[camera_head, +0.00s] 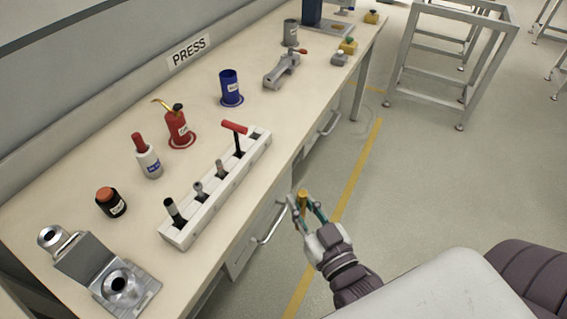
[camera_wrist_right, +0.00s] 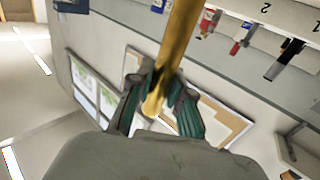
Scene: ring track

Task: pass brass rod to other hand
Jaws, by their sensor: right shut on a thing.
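The brass rod (camera_head: 303,195) is a short golden cylinder in the head view. It shows as a long brass bar in the right wrist view (camera_wrist_right: 178,45). My right gripper (camera_head: 305,207) is shut on the rod, with its teal fingers on either side of it in the right wrist view (camera_wrist_right: 160,95). It holds the rod off the bench, over the floor beside the bench's front edge. My left gripper is not in view.
The bench (camera_head: 255,120) carries a white tool rack (camera_head: 222,185), bottles, a red oil can (camera_head: 177,130), a blue cup (camera_head: 230,87) and a metal fixture (camera_head: 105,275). A drawer handle (camera_head: 272,225) juts out near my right gripper. A metal frame table (camera_head: 450,60) stands at the upper right.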

